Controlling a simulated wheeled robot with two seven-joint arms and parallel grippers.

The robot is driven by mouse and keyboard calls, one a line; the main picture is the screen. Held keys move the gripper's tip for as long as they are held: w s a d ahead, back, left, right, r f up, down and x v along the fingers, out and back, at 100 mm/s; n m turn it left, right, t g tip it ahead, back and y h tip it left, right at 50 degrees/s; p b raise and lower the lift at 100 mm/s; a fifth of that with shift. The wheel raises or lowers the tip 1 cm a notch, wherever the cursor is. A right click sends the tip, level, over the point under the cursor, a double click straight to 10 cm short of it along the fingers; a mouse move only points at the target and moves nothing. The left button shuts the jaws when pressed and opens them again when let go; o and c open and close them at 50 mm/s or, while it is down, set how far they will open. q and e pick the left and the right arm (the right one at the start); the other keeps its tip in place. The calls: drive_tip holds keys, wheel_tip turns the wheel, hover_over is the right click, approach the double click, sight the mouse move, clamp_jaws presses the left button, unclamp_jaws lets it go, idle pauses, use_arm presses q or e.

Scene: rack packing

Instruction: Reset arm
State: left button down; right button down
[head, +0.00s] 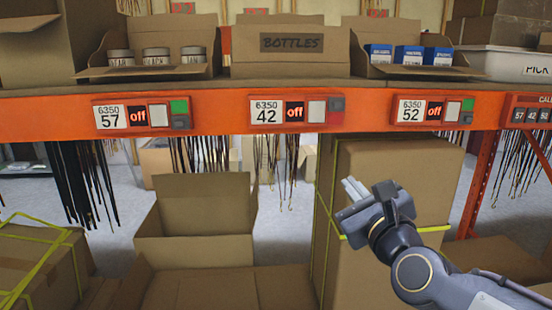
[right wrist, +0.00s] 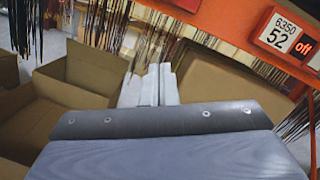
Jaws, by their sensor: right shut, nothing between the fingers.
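My right gripper (head: 353,188) is in the head view, right of centre, below the orange shelf beam and in front of a tall closed carton (head: 398,180). Its fingers are together and empty, pointing up and to the left. In the right wrist view the two pale fingers (right wrist: 150,88) sit side by side at the centre with nothing between them. My left gripper is not in the head view.
An orange beam (head: 220,111) carries labels 57, 42 and 52. Above it stand a jar box (head: 150,71), a BOTTLES box (head: 290,63) and a box of blue packs (head: 410,72). An open carton (head: 195,250) stands below centre. Dark straps (head: 80,185) hang under the beam.

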drive_tip(key=s+d+f+n+g+y, duration=0.15)
drive_tip(key=s+f+n+g, duration=0.45)
drive_tip(key=s+f+n, duration=0.65)
drive_tip(key=s+d+f+n+g, duration=0.2)
drive_tip(key=s+f+n+g, duration=0.5)
drive_tip(key=s+f+n, duration=0.6)
wheel_tip(320, 180, up, 11)
drive_tip(key=n+p, duration=0.2)
drive_tip(key=p, duration=1.1)
drive_tip(key=shift+w+d, duration=0.2)
drive_tip(key=shift+w, duration=0.05)
drive_tip(key=shift+r, duration=0.1)
